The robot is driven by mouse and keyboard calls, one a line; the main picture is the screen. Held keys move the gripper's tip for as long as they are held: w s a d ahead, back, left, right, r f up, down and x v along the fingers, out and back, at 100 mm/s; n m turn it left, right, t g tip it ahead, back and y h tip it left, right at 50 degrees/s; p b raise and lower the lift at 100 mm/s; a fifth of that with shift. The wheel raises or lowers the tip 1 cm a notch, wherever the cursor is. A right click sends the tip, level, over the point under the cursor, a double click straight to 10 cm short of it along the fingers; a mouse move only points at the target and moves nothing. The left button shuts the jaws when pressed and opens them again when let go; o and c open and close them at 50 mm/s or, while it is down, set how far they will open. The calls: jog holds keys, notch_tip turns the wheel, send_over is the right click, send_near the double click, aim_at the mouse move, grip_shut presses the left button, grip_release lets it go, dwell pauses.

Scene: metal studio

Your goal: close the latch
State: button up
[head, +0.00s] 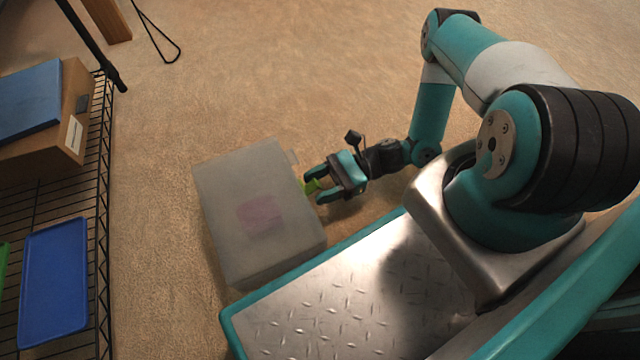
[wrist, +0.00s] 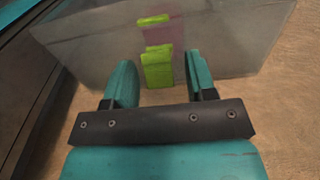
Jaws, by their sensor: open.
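A translucent grey box (head: 235,190) stands on the floor in front of my base, with a pinkish thing (head: 260,214) showing faintly through it. A yellow-green latch (wrist: 157,68) is on the side of the box facing my gripper; in the head view only a bit of it (head: 311,187) shows. My gripper (head: 311,187) is open at that side of the box. In the wrist view its two fingers (wrist: 160,85) stand to the left and right of the latch, with gaps between. Whether a fingertip touches the box I cannot tell.
A black wire shelf (head: 100,150) stands at the left with a cardboard box (head: 75,135), a blue panel (head: 30,100) and a blue tray (head: 55,280). My base's metal deck lies close to the box's lower right. Carpet (head: 270,70) beyond the box is clear.

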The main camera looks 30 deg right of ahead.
jog(key=c, duration=0.9)
jog(key=r+h+p, duration=0.1)
jog(key=p, duration=0.2)
jog(key=shift+r, duration=0.1)
jog(key=r+h+p, duration=0.1)
jog(key=h+p, duration=0.1)
jog(key=p, duration=0.3)
jog(key=h+p, duration=0.1)
jog(key=p, duration=0.1)
jog(key=h+p, duration=0.1)
jog(key=p, duration=0.2)
jog(key=shift+a+r+g+h, duration=0.1)
jog(key=shift+r+g+h, duration=0.2)
jog(key=shift+r+h, duration=0.1)
jog(key=h+p, duration=0.1)
jog(key=p, duration=0.1)
jog(key=shift+a+p, duration=0.15)
jog(key=shift+p, duration=0.2)
jog(key=shift+f+h, duration=0.15)
jog(key=shift+h, duration=0.15)
